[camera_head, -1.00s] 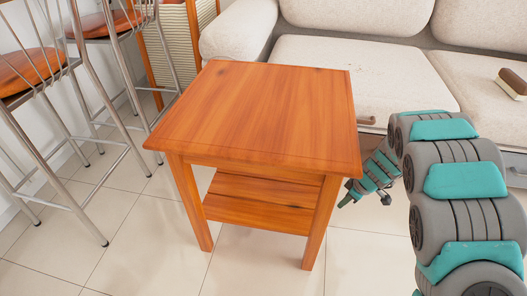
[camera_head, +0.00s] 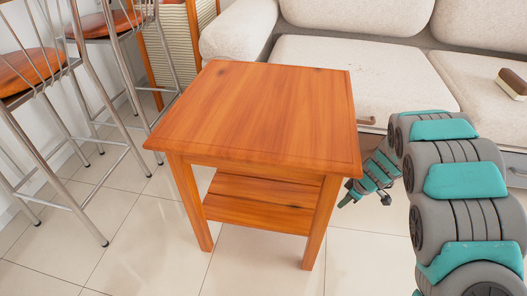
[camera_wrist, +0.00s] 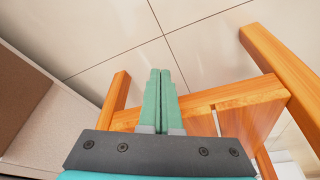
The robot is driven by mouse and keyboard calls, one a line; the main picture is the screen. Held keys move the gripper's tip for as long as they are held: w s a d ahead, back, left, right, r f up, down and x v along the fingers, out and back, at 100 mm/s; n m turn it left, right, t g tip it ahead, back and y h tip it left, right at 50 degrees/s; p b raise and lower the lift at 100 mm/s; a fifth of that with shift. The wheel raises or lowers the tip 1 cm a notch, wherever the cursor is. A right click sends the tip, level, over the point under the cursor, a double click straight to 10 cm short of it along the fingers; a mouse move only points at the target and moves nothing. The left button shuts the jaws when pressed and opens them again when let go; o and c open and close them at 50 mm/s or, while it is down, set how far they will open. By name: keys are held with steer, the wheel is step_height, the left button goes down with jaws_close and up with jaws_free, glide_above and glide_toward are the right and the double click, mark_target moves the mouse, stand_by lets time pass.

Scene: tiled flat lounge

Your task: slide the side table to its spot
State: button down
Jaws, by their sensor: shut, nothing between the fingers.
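The side table (camera_head: 258,110) is orange-brown wood with a square top, a lower shelf (camera_head: 262,198) and square legs. It stands upright on the tiles in the middle of the head view. My gripper (camera_head: 364,198) is low at the table's right side, close to the right legs; its fingertips are partly hidden there. In the wrist view my gripper (camera_wrist: 159,72) has its two green fingers shut together and empty. The fingers point past the wooden shelf edge (camera_wrist: 240,94) and between two legs (camera_wrist: 285,58). I cannot tell whether they touch the wood.
A pale sofa (camera_head: 350,80) stands behind the table, with a brush-like object (camera_head: 512,84) on its seat. Metal bar stools (camera_head: 75,100) stand at the left. Tiled floor (camera_head: 120,235) is clear in front and between stools and table.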

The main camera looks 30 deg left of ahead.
mark_target(273, 192)
stand_by(0.5)
steer(key=shift+s+a, duration=0.35)
steer(key=shift+a, duration=0.95)
steer(key=shift+s+a, duration=0.4)
steer(key=shift+a, duration=0.9)
steer(key=shift+s+a, duration=0.35)
steer(key=shift+a, duration=1.05)
steer(key=shift+s+a, duration=0.35)
steer(key=shift+a, duration=0.9)
steer(key=shift+s+a, duration=0.4)
steer(key=shift+a, duration=0.85)
steer(key=shift+s+a, duration=0.35)
steer(key=shift+a, duration=0.9)
steer(key=shift+s+a+r, duration=0.1)
steer(key=shift+s+a, duration=0.15)
steer(key=shift+a, duration=0.6)
steer(key=shift+s+a+f, duration=0.1)
steer(key=shift+s+a, duration=0.15)
steer(key=shift+a, duration=0.6)
steer(key=shift+s+a+r, duration=0.1)
steer(key=shift+s+a, duration=0.15)
steer(key=shift+a, duration=0.6)
steer(key=shift+s+a+p, duration=0.2)
steer(key=shift+a, duration=0.45)
steer(key=shift+s+a+p, duration=0.15)
steer(key=shift+a, duration=0.5)
